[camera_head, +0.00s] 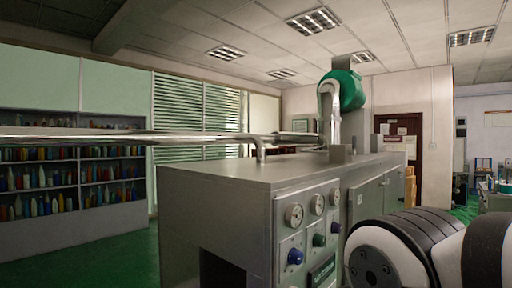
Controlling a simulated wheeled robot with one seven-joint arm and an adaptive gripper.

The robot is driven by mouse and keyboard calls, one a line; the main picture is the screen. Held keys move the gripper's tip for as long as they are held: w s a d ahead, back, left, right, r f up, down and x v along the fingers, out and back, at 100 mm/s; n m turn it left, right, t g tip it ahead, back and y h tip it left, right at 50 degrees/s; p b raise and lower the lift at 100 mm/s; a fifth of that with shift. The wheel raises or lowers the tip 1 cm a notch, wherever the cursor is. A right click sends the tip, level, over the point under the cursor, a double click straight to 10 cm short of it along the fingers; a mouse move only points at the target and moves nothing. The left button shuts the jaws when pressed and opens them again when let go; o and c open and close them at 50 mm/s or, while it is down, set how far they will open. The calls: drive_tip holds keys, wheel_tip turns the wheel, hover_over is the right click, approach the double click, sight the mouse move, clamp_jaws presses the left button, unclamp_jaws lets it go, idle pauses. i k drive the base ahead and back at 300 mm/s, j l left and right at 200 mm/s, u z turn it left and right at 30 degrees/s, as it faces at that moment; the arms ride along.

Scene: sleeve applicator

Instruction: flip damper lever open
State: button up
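A grey metal machine (225,172) stands in the middle of the view. On its top is an upright metal duct (334,112) with a green drum-shaped housing (350,90) at its upper end. A long shiny metal bar (130,137) runs level from the left edge to a short bent bracket (262,150) above the machine's top. I cannot make out for sure which part is the damper lever. A white and black striped link of my arm fills the lower right corner. My gripper is not in view.
The machine's front has several round dials (294,215) and coloured knobs, one of them blue (295,256). Grey cabinet doors (367,205) lie farther along it. Shelves of bottles (40,180) line the left wall. Green floor (110,255) is clear at the left.

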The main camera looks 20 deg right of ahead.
sight(353, 153)
drive_tip(key=z, duration=1.05)
